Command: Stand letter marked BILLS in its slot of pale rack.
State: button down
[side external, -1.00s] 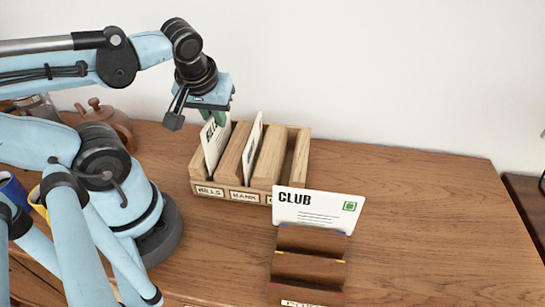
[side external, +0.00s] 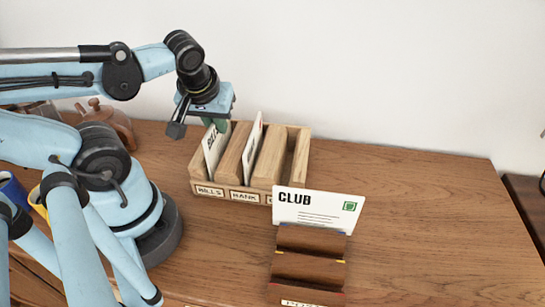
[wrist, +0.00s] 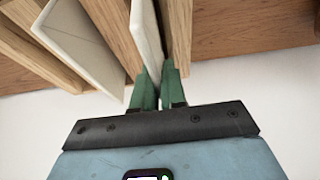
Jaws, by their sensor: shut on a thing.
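The pale wooden rack (side external: 268,162) stands on the wooden top, with labels on its front reading BILLS and BANK. The white letter marked BILLS (side external: 212,152) stands nearly upright in the leftmost slot, above the BILLS label. My gripper (side external: 218,125) is over that slot, its green fingers shut on the letter's top edge. In the wrist view, the letter (wrist: 146,35) runs down between the fingertips (wrist: 158,78). Its lower edge is hidden by the rack's wall, so I cannot tell whether it touches the slot floor.
Another white letter (side external: 252,145) stands in the neighbouring BANK slot. The rack's slots to the right look empty. A dark stepped holder (side external: 308,270) in front carries the CLUB letter (side external: 318,211). A brown teapot (side external: 112,122) is behind my arm. The right of the top is clear.

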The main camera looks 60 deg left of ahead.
jog(key=shift+f, duration=1)
jog(key=c, duration=1.1)
grip_release()
jog(key=shift+r, duration=4.55)
jog(key=shift+w, duration=0.1)
jog(key=w+d+f+m+t+h, duration=0.1)
jog(key=w+d+m, duration=0.1)
jog(key=w+d+f+m+t+h, duration=0.1)
jog(key=w+d+m, duration=0.1)
jog(key=m, duration=0.1)
jog(key=w+d+f+m+t+h, duration=0.1)
jog(key=w+d+m, duration=0.1)
jog(key=m, duration=0.1)
jog(key=shift+w+d+f+t, duration=0.2)
jog(key=shift+w+t, duration=0.1)
jog(key=shift+w, duration=0.1)
jog(key=shift+w+d+m, duration=0.2)
jog(key=shift+d+m, duration=0.05)
jog(key=shift+m, duration=0.25)
